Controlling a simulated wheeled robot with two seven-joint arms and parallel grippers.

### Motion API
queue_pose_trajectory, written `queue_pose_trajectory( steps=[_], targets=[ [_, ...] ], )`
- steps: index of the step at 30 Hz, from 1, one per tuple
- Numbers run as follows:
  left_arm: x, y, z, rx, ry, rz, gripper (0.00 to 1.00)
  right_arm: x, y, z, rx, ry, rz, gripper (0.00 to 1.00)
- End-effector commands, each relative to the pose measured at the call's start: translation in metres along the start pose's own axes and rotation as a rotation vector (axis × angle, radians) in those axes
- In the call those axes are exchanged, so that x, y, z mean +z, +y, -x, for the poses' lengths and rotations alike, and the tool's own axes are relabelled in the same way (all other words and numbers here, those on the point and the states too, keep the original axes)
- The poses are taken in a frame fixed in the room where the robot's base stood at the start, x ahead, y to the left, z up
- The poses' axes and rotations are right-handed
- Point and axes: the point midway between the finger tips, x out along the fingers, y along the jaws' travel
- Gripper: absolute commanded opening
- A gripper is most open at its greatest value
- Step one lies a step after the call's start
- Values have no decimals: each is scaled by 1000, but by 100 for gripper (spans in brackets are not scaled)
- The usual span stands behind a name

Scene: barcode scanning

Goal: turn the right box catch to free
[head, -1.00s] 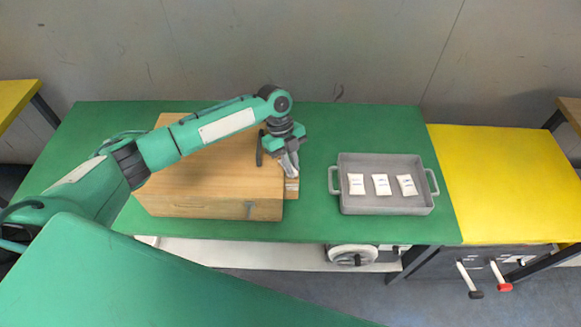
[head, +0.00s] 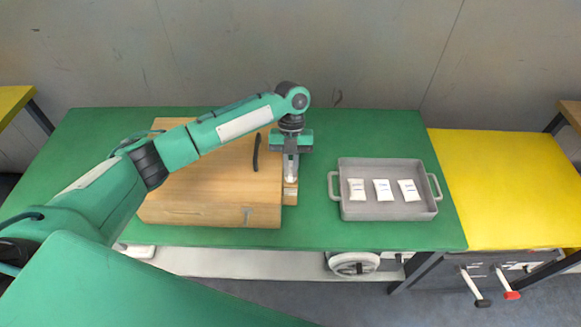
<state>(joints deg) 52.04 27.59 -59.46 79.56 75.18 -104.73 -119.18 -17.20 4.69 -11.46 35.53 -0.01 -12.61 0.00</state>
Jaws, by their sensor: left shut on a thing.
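A wooden box (head: 215,190) lies on the green table, with a dark curved handle (head: 256,152) on top. My left gripper (head: 291,178) points down at the box's right edge, above a small wooden piece (head: 290,194) beside that side. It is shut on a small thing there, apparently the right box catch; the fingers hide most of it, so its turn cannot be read. My right gripper is not in view.
A grey tray (head: 388,211) with three white packets (head: 383,190) stands right of the box, with green table between. A yellow table (head: 500,190) adjoins at the right. My left arm covers the box's left part.

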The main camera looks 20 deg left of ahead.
Motion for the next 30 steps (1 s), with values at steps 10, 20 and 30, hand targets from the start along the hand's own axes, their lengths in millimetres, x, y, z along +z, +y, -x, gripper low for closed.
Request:
queue_pose_trajectory(
  steps=[10,20,30],
  targets=[
    [0,0,2,3,-4,-12,0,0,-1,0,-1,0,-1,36],
    [0,0,2,4,-3,-11,33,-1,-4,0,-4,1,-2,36],
    [1,0,10,3,-4,-11,33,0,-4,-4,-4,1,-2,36]
  ],
)
